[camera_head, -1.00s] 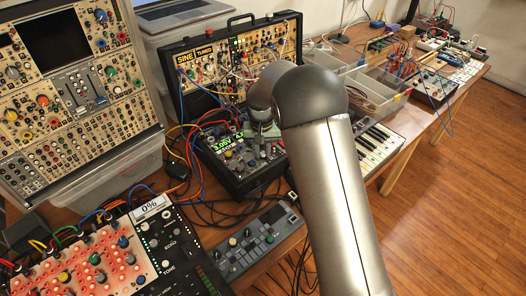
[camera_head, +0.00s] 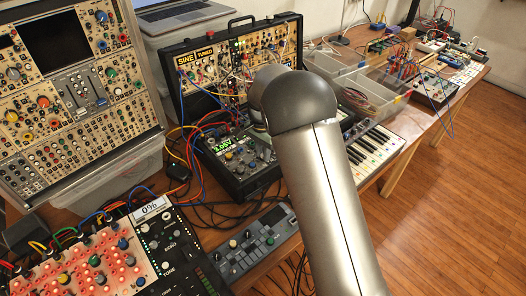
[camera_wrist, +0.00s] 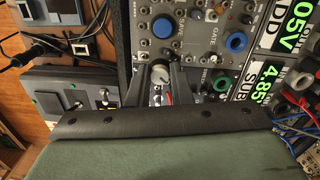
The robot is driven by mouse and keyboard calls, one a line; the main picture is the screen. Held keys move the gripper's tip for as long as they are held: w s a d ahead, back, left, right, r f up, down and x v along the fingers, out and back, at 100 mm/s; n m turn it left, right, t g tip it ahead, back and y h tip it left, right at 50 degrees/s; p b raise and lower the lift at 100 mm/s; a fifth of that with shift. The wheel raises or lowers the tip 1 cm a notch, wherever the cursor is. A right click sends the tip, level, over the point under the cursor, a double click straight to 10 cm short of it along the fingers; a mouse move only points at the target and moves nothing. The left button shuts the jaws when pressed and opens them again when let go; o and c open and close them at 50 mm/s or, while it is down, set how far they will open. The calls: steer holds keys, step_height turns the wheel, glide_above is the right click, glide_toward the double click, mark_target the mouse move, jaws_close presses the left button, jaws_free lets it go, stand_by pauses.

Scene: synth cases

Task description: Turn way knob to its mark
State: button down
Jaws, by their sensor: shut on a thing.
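In the wrist view a small grey knob with a red pointer line (camera_wrist: 160,74) stands on the grey synth panel. I take it to be the way knob; the small lettering beside it is hard to read. My gripper (camera_wrist: 161,80) has its two dark fingers on either side of this knob, shut on it. The knob's mark cannot be made out. In the head view my arm covers the gripper and the knob. The panel belongs to the black case with green displays (camera_head: 240,155).
Blue knobs (camera_wrist: 236,42) and jacks sit close to the fingers. Displays (camera_wrist: 265,82) and red plugs lie to the right. A grey box with toggle switches (camera_wrist: 70,98) lies to the left. Patch cables (camera_head: 190,150) run left of the case. A keyboard (camera_head: 375,145) stands to its right.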

mark_target(262, 154)
steer(key=shift+r+m, duration=0.1)
steer(key=shift+m, duration=0.2)
steer(key=c, duration=1.3)
jaws_free()
step_height(262, 154, up, 17)
steer(key=shift+w+a+r, duration=0.2)
